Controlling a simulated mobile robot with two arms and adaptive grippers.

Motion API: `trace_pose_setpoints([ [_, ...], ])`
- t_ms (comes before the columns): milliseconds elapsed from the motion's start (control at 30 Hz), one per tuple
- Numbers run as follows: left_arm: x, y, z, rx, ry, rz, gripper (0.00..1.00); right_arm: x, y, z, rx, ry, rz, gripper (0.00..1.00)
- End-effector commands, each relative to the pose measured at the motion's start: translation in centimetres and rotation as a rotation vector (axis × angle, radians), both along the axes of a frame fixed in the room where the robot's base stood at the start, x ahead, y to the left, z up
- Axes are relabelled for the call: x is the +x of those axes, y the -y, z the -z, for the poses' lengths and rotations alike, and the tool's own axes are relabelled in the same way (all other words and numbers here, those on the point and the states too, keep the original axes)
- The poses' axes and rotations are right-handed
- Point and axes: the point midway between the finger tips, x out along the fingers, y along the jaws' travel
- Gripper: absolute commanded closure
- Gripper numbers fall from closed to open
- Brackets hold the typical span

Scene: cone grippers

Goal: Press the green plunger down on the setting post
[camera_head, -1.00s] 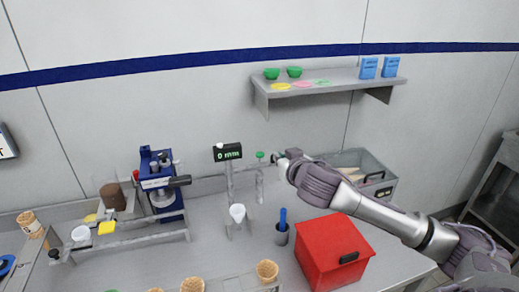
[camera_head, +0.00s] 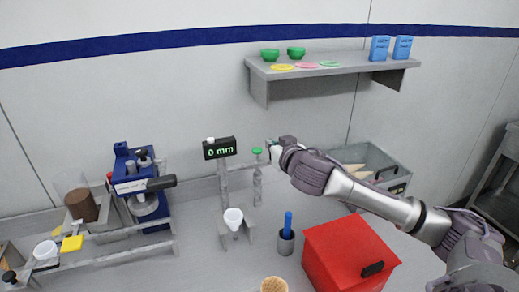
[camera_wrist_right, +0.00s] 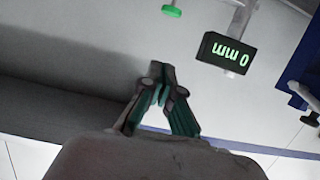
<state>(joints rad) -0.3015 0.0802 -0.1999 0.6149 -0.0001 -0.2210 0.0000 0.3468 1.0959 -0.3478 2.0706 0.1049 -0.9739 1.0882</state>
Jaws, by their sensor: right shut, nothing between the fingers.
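The green plunger (camera_head: 257,150) tops the clear setting post (camera_head: 258,185) at the back of the counter. It also shows as a green cap at the top of the right wrist view (camera_wrist_right: 172,11). A black display (camera_head: 219,148) reading "0 mm" stands left of the post and shows upside down in the right wrist view (camera_wrist_right: 230,53). My right gripper (camera_head: 272,145) is just right of the plunger in the head view, apart from it. Its fingertips (camera_wrist_right: 158,72) are together and empty. My left gripper is not in view.
A white cup (camera_head: 233,217) sits in a stand beside the post. A blue press (camera_head: 138,185) is at left. A red box (camera_head: 348,255) and a grey bin (camera_head: 385,165) are at right. A shelf (camera_head: 340,66) hangs above.

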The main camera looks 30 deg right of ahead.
Motion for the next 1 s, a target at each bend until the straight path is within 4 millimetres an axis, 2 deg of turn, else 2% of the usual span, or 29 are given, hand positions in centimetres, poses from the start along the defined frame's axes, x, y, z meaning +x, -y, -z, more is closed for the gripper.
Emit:
trace_pose_setpoints([
  [133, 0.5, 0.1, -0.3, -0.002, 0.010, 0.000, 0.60, 0.4, 0.1, 0.0, 0.002, 0.000, 0.000, 1.00],
  [267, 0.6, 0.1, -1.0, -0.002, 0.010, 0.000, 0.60, 1.8, 0.5, 0.1, 0.003, 0.001, 0.003, 1.00],
  [667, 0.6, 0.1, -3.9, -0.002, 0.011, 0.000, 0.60, 9.5, 2.2, 2.1, 0.002, -0.001, 0.001, 1.00],
  [800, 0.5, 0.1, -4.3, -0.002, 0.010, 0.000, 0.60, 9.4, 2.2, 4.6, 0.000, -0.005, -0.001, 1.00],
  [1000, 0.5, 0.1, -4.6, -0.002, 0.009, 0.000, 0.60, 9.4, 2.2, 6.2, -0.001, -0.001, 0.000, 1.00],
])
